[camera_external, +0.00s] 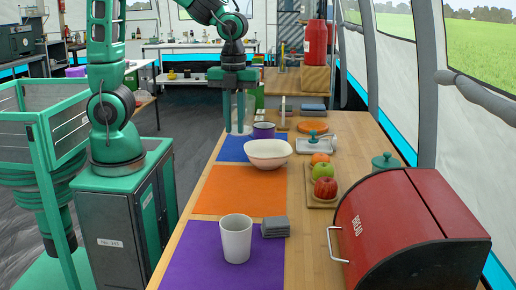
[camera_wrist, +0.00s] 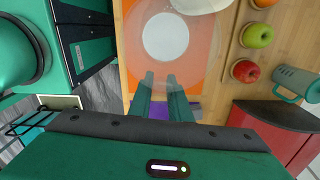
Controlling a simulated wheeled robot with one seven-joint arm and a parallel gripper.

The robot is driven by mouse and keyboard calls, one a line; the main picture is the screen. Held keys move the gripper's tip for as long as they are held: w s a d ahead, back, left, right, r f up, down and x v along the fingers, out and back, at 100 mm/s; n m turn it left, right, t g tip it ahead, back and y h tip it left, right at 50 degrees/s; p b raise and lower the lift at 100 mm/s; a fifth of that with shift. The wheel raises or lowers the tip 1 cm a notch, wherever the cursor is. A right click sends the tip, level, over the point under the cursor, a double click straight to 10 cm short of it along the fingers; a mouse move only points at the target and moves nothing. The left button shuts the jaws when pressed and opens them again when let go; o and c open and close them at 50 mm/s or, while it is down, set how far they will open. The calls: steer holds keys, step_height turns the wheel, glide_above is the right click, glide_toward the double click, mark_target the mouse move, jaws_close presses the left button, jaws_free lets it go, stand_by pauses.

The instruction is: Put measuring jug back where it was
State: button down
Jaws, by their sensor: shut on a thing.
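The measuring jug (camera_external: 238,120) is clear and see-through, so its outline is faint. It hangs upright under my gripper (camera_external: 239,92), near the blue mat (camera_external: 231,150) at the table's left side. In the wrist view the jug (camera_wrist: 135,45) shows as a clear round shape with a pale disc inside, over an orange mat (camera_wrist: 205,76). My gripper's fingers (camera_wrist: 161,84) are shut at its near side. I cannot tell how far its bottom is from the table.
A white bowl (camera_external: 267,154) stands close to the jug. A white cup (camera_external: 236,240) and grey cloth (camera_external: 275,227) are nearer the camera. Apples (camera_external: 325,187) lie on a board beside the red bread bin (camera_external: 415,220). The orange mat (camera_external: 225,190) has bare space.

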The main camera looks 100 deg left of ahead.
steer(key=shift+n, duration=0.7)
steer(key=a, duration=0.2)
steer(key=s+a, duration=0.1)
steer(key=a, duration=0.1)
steer(key=shift+s+a, duration=0.1)
steer(key=shift+a, duration=0.05)
steer(key=shift+s+a+f, duration=0.1)
steer(key=shift+a+f, duration=0.05)
steer(key=shift+a, duration=0.05)
step_height(320, 180, down, 4)
steer(key=shift+d+f, duration=0.1)
steer(key=shift+f, duration=0.15)
steer(key=w+d+f, duration=0.1)
steer(key=d+f, duration=0.1)
steer(key=d, duration=0.1)
steer(key=w+d+f, duration=0.1)
steer(key=d+f, duration=0.1)
steer(key=d, duration=0.2)
steer(key=w+d+f, duration=0.1)
steer(key=d+f, duration=0.2)
steer(key=d, duration=0.1)
steer(key=shift+w+f, duration=0.1)
steer(key=shift+w, duration=0.2)
steer(key=shift+f, duration=2)
steer(key=shift+f, duration=0.1)
steer(key=c, duration=1.7)
jaws_free()
steer(key=shift+o, duration=0.3)
